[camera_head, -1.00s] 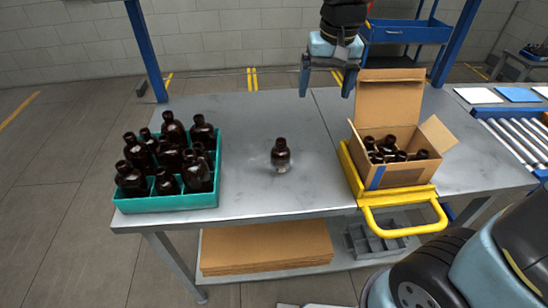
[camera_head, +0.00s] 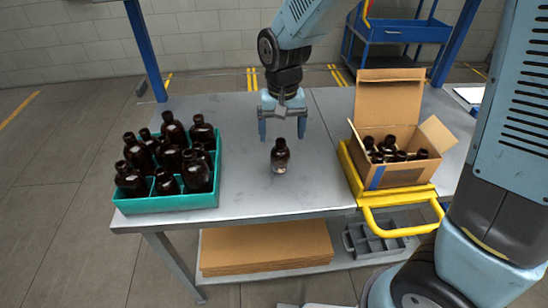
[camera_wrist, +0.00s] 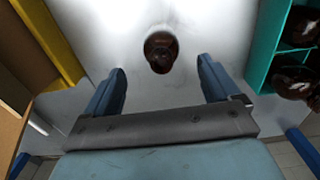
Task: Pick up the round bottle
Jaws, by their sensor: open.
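The round bottle (camera_head: 280,155) is dark amber and stands upright, alone on the grey table between the teal crate and the cardboard box. In the wrist view the bottle (camera_wrist: 161,52) shows from above, beyond the fingertips and roughly centred between them. My gripper (camera_head: 282,138) is open and empty. It hangs over the table, its fingers spread to either side of the bottle's top in the head view. In the wrist view the fingers of my gripper (camera_wrist: 161,80) do not touch the bottle.
A teal crate (camera_head: 168,204) with several amber bottles stands on the left. An open cardboard box (camera_head: 400,177) with several bottles sits on a yellow-handled carrier (camera_head: 400,200) on the right. The table (camera_head: 250,198) around the lone bottle is clear.

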